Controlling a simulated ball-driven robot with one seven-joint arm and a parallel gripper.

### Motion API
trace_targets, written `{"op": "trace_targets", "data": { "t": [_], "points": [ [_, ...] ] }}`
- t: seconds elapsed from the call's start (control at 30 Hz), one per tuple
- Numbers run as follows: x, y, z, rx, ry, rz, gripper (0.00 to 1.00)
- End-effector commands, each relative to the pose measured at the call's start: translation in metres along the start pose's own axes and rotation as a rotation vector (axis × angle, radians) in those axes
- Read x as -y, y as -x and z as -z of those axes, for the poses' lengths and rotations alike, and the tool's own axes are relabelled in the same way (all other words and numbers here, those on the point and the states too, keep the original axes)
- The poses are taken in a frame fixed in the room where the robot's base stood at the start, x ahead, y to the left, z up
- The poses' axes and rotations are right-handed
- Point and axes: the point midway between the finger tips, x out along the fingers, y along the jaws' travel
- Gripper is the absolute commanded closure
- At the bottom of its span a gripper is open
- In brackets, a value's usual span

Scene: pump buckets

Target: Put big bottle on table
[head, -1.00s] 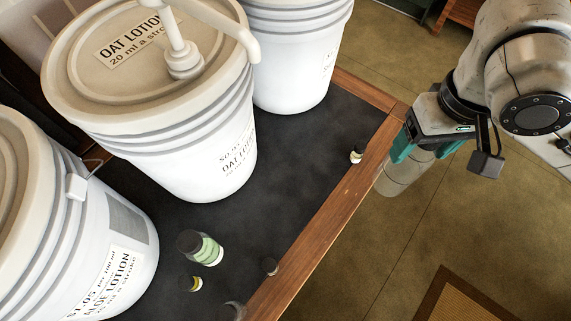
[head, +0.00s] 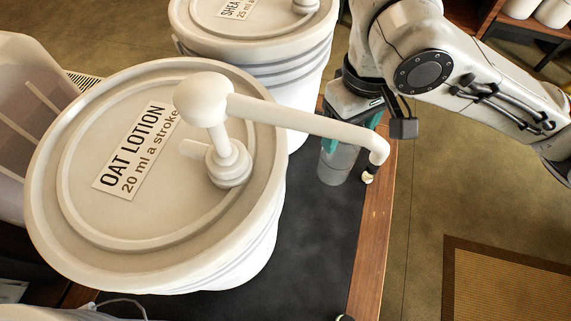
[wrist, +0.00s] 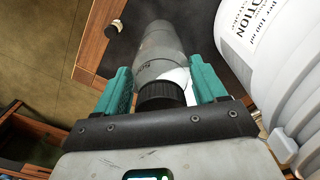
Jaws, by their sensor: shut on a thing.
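My gripper (head: 350,135) is shut on a big clear grey bottle (head: 336,165) with a black cap. The wrist view shows the bottle (wrist: 160,45) between the two teal fingers (wrist: 160,82), with its cap toward my palm. In the head view the bottle appears over the dark top of the table (head: 310,235), close to the right wooden edge. I cannot tell whether its base touches the table. The pump spout passes just in front of my gripper in the picture.
The oat lotion bucket (head: 110,225) with its long pump spout (head: 300,120) fills the left. A shea bucket (head: 290,80) stands behind, close left of the bottle. Dark tabletop in front is clear.

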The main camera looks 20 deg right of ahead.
Motion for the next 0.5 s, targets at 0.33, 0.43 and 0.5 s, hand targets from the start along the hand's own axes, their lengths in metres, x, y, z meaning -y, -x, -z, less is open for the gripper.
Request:
{"op": "trace_targets", "data": {
  "t": [0.33,0.43,0.5],
  "points": [
    [0.0,-0.045,-0.001,0.002,-0.002,0.0,0.75],
    [0.0,-0.057,0.0,0.001,-0.001,0.0,0.75],
    [0.0,-0.062,0.0,0.001,-0.001,0.0,0.75]
  ]
}}
